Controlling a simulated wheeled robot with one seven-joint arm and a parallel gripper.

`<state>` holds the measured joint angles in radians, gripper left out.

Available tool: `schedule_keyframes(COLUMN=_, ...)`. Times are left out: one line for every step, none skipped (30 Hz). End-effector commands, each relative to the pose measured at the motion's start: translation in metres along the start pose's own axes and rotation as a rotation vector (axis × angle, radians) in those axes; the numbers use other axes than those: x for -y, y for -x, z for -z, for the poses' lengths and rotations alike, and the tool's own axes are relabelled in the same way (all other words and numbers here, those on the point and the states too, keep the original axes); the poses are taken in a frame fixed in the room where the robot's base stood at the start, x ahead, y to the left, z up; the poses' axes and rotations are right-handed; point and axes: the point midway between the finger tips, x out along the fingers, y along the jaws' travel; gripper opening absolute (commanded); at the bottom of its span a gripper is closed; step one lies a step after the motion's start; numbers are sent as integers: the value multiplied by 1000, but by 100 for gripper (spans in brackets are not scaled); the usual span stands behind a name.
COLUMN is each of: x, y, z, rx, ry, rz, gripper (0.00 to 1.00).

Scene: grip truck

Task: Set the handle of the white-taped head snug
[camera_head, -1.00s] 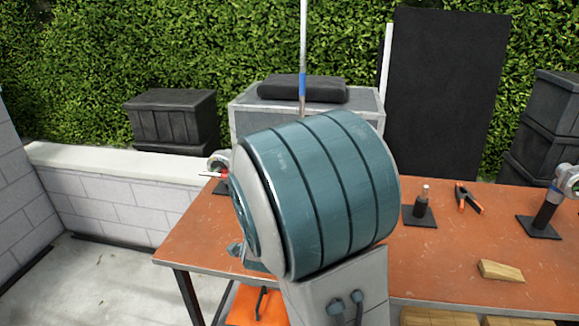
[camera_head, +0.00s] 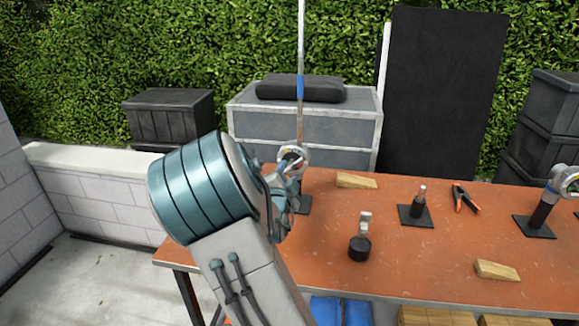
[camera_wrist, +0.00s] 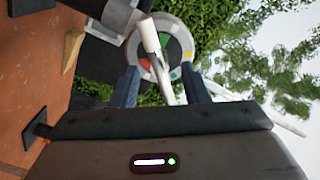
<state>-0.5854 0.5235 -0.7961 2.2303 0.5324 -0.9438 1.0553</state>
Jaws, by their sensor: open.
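A grip head (camera_head: 294,157) with a round, pale-rimmed disc stands on a black post near the back left of the orange table, with a tall rod rising by it. In the wrist view the head's disc (camera_wrist: 174,48) shows coloured marks, and a pale grey-white band (camera_wrist: 116,13) sits on the dark post. A white handle (camera_wrist: 150,36) crosses the disc's front. My gripper (camera_wrist: 162,88) is open, its two dark blue fingers apart on either side of the handle's lower part. I cannot tell whether they touch it. In the head view my arm partly hides the gripper (camera_head: 284,182).
Another head (camera_head: 567,180) with a blue band stands at the right. A black post on a plate (camera_head: 418,210), orange-handled clamp (camera_head: 466,198), black-based small part (camera_head: 360,246) and wooden wedges (camera_head: 357,181) (camera_head: 497,270) lie on the table (camera_head: 430,265). Grey cases stand behind.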

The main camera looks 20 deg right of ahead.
Motion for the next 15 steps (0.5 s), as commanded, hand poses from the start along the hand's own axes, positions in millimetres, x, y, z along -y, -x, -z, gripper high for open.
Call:
schedule_keyframes(x=0, y=-8, z=1, rx=-2, ry=4, rz=-1, gripper=41)
schedule_keyframes(x=0, y=-13, z=1, rx=-2, ry=3, rz=-1, gripper=41)
schedule_keyframes(x=0, y=-18, z=2, rx=-2, ry=3, rz=-2, gripper=41)
schedule_keyframes(x=0, y=-22, z=1, rx=-2, ry=3, rz=-1, gripper=41)
schedule_keyframes(x=1, y=-25, z=1, rx=-1, ry=2, rz=0, gripper=41)
schedule_keyframes(x=0, y=-29, z=1, rx=-1, ry=2, rz=-1, gripper=41)
schedule_keyframes(x=0, y=-31, z=1, rx=-1, ry=2, rz=-1, gripper=41)
schedule_keyframes(x=0, y=-33, z=1, rx=-1, ry=2, rz=-1, gripper=41)
schedule_keyframes(x=0, y=-36, z=1, rx=-1, ry=1, rz=-1, gripper=41)
schedule_keyframes(x=0, y=-37, z=1, rx=-1, ry=1, rz=-1, gripper=41)
schedule_keyframes(x=0, y=-38, z=1, rx=-1, ry=1, rz=-2, gripper=41)
schedule_keyframes(x=0, y=-39, z=0, rx=0, ry=0, rz=-1, gripper=41)
schedule_keyframes(x=0, y=-39, z=0, rx=0, ry=0, rz=-1, gripper=41)
schedule_keyframes(x=0, y=-39, z=0, rx=0, ry=0, rz=-1, gripper=41)
schedule_keyframes(x=0, y=-40, z=0, rx=0, ry=0, rz=-1, gripper=41)
